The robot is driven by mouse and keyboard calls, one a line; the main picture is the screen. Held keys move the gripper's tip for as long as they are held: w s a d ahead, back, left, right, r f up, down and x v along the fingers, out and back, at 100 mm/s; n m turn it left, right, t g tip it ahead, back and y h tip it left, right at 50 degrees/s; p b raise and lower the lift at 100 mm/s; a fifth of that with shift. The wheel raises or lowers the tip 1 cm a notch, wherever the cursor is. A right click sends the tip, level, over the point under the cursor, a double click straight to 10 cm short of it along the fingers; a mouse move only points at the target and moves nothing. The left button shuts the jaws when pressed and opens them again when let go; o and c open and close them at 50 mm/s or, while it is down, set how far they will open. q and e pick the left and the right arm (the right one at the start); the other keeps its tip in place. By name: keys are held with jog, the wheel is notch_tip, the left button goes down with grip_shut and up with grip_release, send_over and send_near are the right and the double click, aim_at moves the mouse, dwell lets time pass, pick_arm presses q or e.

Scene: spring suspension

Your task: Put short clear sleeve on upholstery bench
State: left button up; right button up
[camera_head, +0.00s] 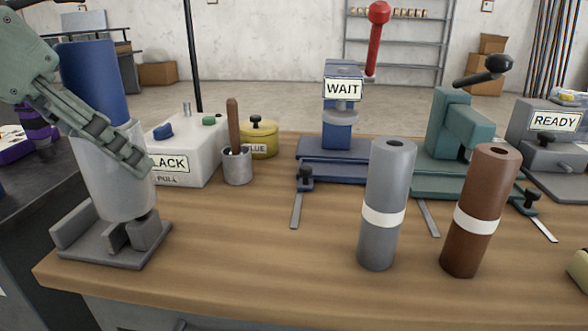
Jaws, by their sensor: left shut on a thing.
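A clear, frosted sleeve (105,185) stands nearly upright at the left end of the wooden bench (270,275), over a grey stand (95,255). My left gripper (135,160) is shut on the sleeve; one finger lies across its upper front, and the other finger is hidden. A blue cylinder (92,80) rises above the sleeve's rim; I cannot tell whether it is inside or behind. My right gripper is not in view.
A grey cylinder (379,240) and a brown cylinder (464,248) with white bands stand front right. Behind are a white box (195,145), a brown-handled tool in a grey cup (237,168), a yellow tin (262,140), a blue WAIT press (340,135) and a green press (455,125). The front middle is clear.

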pick_arm(q)
jog(key=w+d+f, duration=0.2)
jog(key=w+f, duration=0.1)
jog(key=w+d+f, duration=0.5)
jog(key=f, duration=0.2)
jog(key=shift+w+d, duration=0.25)
jog(key=shift+w, duration=0.15)
jog(key=shift+f, duration=0.65)
jog(key=o, duration=1.1)
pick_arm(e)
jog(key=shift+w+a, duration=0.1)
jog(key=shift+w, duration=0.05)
